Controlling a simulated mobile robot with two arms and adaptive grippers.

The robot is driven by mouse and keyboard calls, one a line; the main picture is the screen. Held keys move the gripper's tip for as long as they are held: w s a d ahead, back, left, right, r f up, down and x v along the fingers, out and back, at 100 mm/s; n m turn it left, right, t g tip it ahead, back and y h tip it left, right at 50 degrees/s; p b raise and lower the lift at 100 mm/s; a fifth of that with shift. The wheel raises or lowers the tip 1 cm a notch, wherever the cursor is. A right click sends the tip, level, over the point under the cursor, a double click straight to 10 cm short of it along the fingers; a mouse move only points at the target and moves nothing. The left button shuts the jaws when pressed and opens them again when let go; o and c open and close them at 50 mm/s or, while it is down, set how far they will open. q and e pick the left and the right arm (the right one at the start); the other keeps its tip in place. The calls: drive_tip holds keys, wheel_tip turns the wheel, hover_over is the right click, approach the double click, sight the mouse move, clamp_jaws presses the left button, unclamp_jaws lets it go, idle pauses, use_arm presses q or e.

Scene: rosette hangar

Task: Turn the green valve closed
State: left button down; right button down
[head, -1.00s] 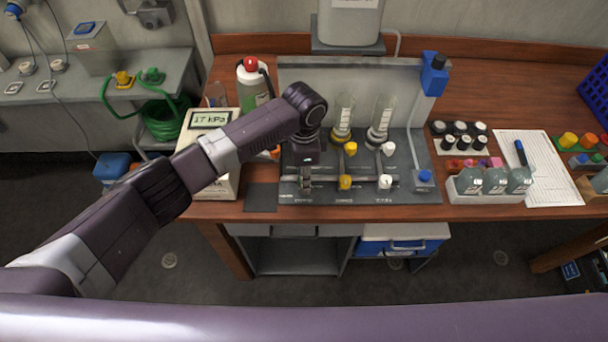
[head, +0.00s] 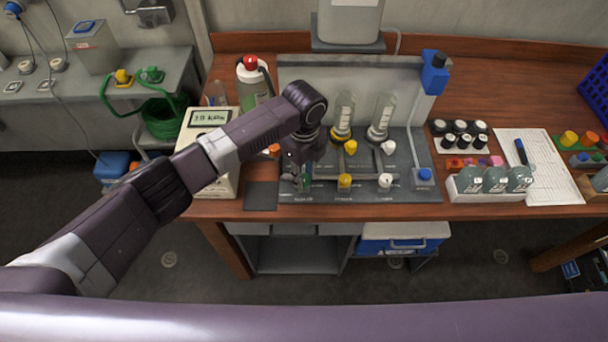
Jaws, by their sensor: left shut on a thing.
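My left gripper (head: 301,182) points down at the left end of the dark valve panel (head: 412,193) on the wooden bench. It is shut on the green valve (head: 305,184), of which only a small green bit shows between the fingers. The rest of the valve is hidden by the gripper and wrist, so its exact angle cannot be told. To its right on the same panel are a yellow valve (head: 345,181) and a white valve (head: 385,181). My right gripper is not in view.
A meter box (head: 210,118) with a small display stands left of the panel, under my left forearm. A rack of bottles (head: 489,196) stands on the right.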

use_arm(q)
drive_tip(key=shift+m, duration=0.6)
drive_tip(key=c, duration=1.6)
unclamp_jaws()
drive_tip(key=shift+r, duration=0.1)
wheel_tip(320, 180, up, 12)
